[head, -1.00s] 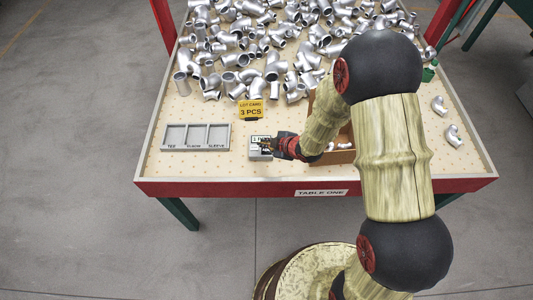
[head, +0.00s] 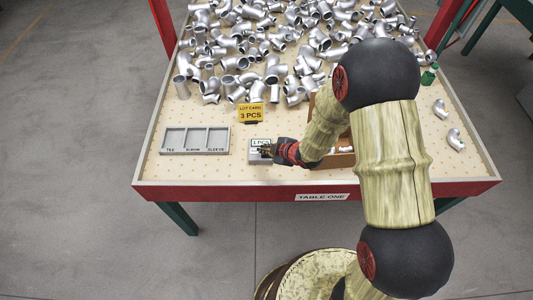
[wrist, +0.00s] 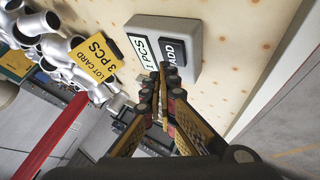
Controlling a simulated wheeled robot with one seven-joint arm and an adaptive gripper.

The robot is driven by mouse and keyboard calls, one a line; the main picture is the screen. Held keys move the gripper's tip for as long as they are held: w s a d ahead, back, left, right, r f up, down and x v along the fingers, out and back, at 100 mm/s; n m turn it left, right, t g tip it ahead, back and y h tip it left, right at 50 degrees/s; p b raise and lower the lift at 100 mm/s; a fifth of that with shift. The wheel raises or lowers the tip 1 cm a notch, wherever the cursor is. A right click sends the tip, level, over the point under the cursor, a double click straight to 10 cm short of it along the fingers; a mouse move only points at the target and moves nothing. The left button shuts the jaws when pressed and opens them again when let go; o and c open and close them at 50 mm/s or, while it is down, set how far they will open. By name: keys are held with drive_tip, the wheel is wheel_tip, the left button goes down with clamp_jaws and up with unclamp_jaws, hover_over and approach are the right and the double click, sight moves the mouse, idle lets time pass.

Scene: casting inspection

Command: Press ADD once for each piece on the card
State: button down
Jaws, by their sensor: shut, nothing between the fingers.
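The yellow lot card (head: 250,114) stands on the table and reads "3 PCS"; it also shows in the wrist view (wrist: 95,62). The grey counter box (head: 257,158) lies in front of it. In the wrist view, the box (wrist: 196,30) has a display (wrist: 141,48) reading "1 PCS" and a dark ADD button (wrist: 180,42). My gripper (head: 266,150) is shut and empty, over the counter box. In the wrist view, its fingertips (wrist: 163,72) are by the near end of the ADD button; I cannot tell whether they touch it.
A grey three-part tray (head: 195,152) sits at the left. A heap of metal pipe fittings (head: 270,70) covers the table's back. A brown box (head: 343,160) is partly behind my arm. A few loose fittings (head: 454,138) and a green item (head: 429,76) are at the right.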

sight(266, 155)
drive_tip(key=shift+f, duration=0.15)
idle(0.5)
drive_tip(key=shift+f+b, duration=0.3)
drive_tip(key=shift+b, duration=0.15)
drive_tip(key=shift+f+b, duration=0.3)
drive_tip(key=shift+f, duration=0.05)
idle(0.6)
drive_tip(key=shift+r+p, duration=0.6)
drive_tip(key=shift+r, duration=0.2)
drive_tip(key=shift+r+p, duration=1.95)
drive_tip(key=shift+r, duration=0.55)
